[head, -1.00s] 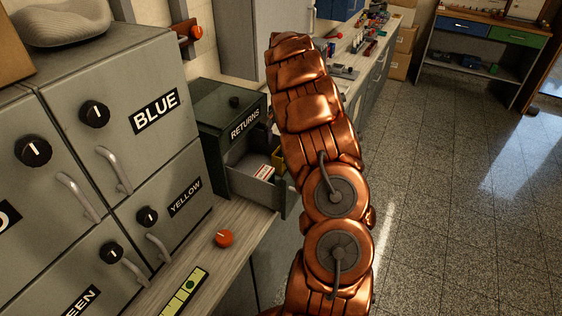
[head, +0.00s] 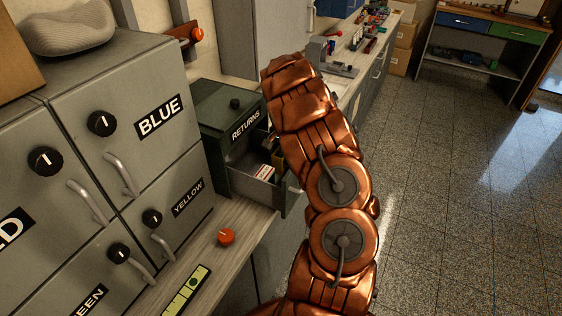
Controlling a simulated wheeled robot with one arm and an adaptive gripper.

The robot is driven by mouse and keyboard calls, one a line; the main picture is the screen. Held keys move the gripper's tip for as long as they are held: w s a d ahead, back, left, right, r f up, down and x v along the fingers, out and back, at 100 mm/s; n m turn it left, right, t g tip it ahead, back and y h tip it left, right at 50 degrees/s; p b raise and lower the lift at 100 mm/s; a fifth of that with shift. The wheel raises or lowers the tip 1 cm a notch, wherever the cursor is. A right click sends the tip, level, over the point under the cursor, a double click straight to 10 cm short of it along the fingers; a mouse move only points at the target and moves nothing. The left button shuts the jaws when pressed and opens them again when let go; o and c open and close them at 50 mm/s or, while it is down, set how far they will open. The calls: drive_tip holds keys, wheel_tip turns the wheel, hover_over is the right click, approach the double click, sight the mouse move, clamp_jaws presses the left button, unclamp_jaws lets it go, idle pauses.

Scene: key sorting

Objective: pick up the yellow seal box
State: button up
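A small yellow patch (head: 278,158), which looks like part of the yellow seal box, shows inside the open drawer of the dark green RETURNS cabinet (head: 222,112). My copper arm covers most of it. My gripper is largely hidden behind my arm. A small dark piece at the arm's left edge, above the drawer, may be part of it. I cannot see whether it is open or shut, or whether it touches the box.
A white and red item (head: 264,173) lies in the drawer (head: 249,190). Grey lockers (head: 150,160) with knobs and handles stand at left. An orange knob (head: 226,236) and a yellow-green strip (head: 187,291) are on the counter. The floor (head: 440,200) at right is clear.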

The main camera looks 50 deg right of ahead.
drive_tip(key=c, duration=1.1)
drive_tip(key=shift+r, duration=0.1)
